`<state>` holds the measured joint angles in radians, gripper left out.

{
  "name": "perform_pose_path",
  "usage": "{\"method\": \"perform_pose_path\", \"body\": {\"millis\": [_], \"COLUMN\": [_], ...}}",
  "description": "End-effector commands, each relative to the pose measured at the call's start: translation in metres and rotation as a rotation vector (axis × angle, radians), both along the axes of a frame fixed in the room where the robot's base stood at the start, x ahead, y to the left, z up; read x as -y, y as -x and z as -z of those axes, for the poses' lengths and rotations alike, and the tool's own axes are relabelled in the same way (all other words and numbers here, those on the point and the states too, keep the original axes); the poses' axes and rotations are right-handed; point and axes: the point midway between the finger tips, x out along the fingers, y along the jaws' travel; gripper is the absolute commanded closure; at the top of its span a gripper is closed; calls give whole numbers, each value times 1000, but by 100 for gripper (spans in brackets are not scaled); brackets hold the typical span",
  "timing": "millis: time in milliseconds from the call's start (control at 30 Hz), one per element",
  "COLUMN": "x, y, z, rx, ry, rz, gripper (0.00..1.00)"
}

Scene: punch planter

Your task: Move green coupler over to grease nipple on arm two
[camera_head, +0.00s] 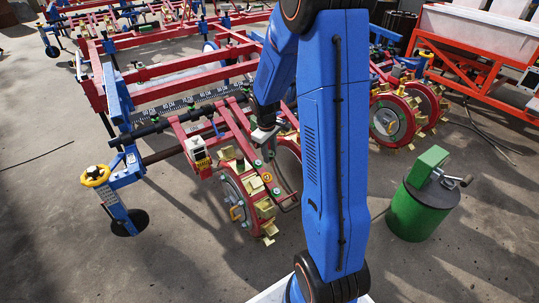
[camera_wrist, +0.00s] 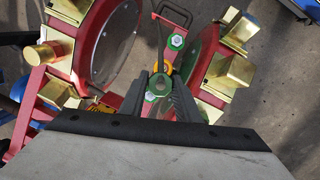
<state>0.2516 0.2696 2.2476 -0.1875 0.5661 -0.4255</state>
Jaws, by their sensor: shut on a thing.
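My gripper (camera_wrist: 160,92) points down over the planter arm between two red wheels in the wrist view. Its dark fingers are shut on the green coupler (camera_wrist: 159,84), seen from above as a small green ring. An orange ring (camera_wrist: 161,67) shows just beyond the coupler; it also shows in the head view (camera_head: 267,177) beside the front punch wheel. I cannot tell a grease nipple clearly there, nor whether the coupler touches anything. In the head view my gripper (camera_head: 263,137) is above the planter's red arms, partly behind my blue arm, and the coupler is not clear.
The front punch wheel (camera_head: 240,199) with yellow cups stands close by the gripper, a second punch wheel (camera_head: 393,121) farther right. A green grease drum (camera_head: 418,212) with a crank stands on the right. Red frame bars (camera_head: 182,85) crowd the left. The concrete floor in front is clear.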

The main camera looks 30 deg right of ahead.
Motion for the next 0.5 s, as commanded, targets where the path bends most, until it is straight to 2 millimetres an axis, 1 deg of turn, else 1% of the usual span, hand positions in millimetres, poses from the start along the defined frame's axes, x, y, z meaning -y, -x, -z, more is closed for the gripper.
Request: {"method": "perform_pose_path", "body": {"millis": [500], "x": [0], "y": [5], "z": [-12], "rx": [0], "ry": [0], "rz": [1], "gripper": [100]}}
